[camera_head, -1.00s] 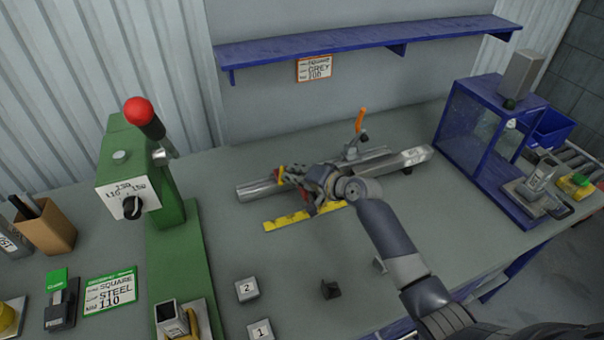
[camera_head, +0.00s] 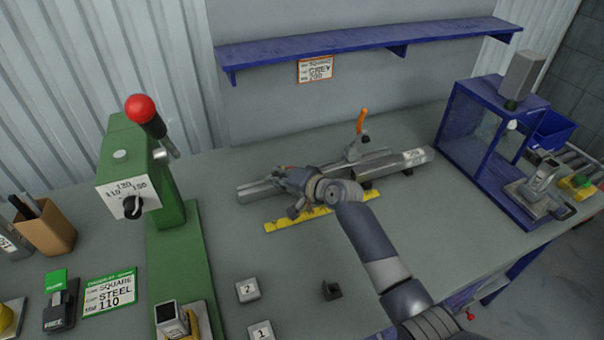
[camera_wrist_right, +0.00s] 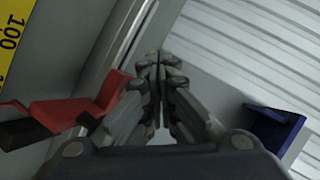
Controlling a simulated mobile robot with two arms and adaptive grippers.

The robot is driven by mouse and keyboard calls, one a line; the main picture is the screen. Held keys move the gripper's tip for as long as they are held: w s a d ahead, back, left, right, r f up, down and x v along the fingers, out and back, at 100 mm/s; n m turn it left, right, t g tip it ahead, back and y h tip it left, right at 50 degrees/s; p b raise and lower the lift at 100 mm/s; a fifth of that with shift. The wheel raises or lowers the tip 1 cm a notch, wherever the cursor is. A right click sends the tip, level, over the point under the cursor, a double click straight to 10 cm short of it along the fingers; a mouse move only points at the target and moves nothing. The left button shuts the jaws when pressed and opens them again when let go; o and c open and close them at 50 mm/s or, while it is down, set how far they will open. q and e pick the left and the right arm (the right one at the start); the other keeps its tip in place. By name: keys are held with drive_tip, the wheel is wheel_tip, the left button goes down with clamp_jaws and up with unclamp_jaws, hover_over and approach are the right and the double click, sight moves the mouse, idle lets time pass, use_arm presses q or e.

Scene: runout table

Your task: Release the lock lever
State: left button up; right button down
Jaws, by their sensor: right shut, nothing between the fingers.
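My right gripper (camera_head: 281,176) is shut and empty, over the left part of a long metal rail (camera_head: 257,190). In the right wrist view its closed fingertips (camera_wrist_right: 160,62) point away with nothing between them. A red stop part (camera_wrist_right: 78,108) with a dark end lies left of the fingers there, apart from them in the picture. In the head view a small orange-red piece (camera_head: 291,167) shows just beyond the gripper; the rest is hidden behind it. I cannot tell whether it is the lock lever. A separate clamp with an upright orange handle (camera_head: 361,121) stands behind the rail.
A yellow ruler (camera_head: 285,223) lies in front of the rail. A grey square bar (camera_head: 405,160) lies at its right end. A green press (camera_head: 180,240) stands left and a blue-framed machine (camera_head: 468,150) right. A blue shelf (camera_head: 330,47) hangs behind.

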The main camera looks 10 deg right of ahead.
drive_tip(key=shift+w+a, duration=0.3)
drive_tip(key=shift+a, duration=0.25)
drive_tip(key=shift+w+a, duration=0.25)
drive_tip(key=shift+a, duration=0.3)
drive_tip(key=shift+w+a, duration=0.2)
drive_tip(key=shift+a, duration=0.05)
drive_tip(key=shift+d+b, duration=0.15)
drive_tip(key=shift+b, duration=0.2)
drive_tip(key=shift+w+d+b, duration=0.3)
drive_tip(key=shift+w+d, duration=0.1)
drive_tip(key=shift+d, duration=0.2)
